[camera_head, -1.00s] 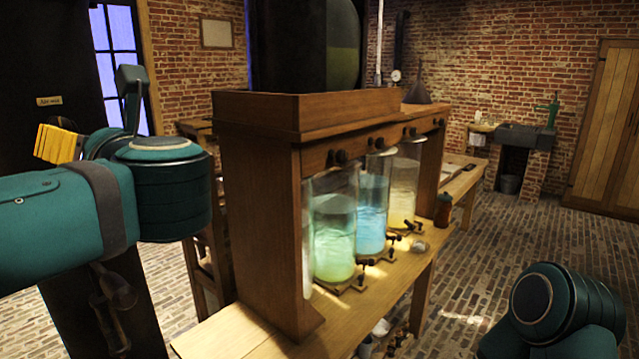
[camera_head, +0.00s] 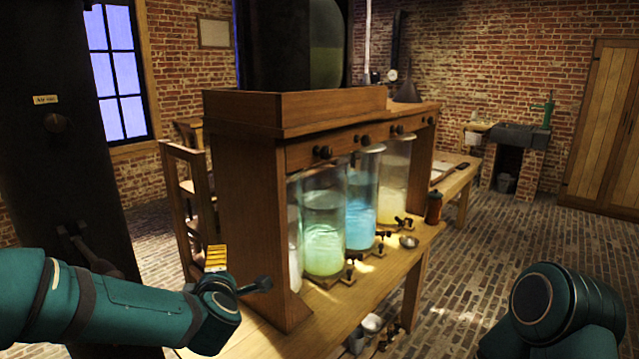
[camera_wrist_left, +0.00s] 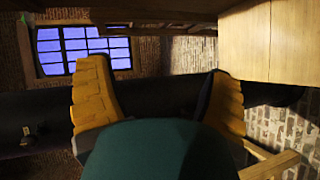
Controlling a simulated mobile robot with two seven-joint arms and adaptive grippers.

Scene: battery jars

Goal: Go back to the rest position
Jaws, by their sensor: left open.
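My left arm comes in low from the left in the head view. The yellow fingers of my left gripper (camera_head: 216,258) show small beside the near end post of the wooden jar stand (camera_head: 255,210). In the left wrist view the gripper (camera_wrist_left: 155,70) has its two yellow fingers wide apart with nothing between them. My right arm shows only as a teal joint at the lower right of the head view; its gripper is out of frame.
Glass jars with green (camera_head: 325,245), blue (camera_head: 362,225) and yellow (camera_head: 393,200) liquid stand on the bench under the stand. A brown bottle (camera_head: 433,208) and a small dish (camera_head: 408,242) are beside them. The brick floor at right is clear.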

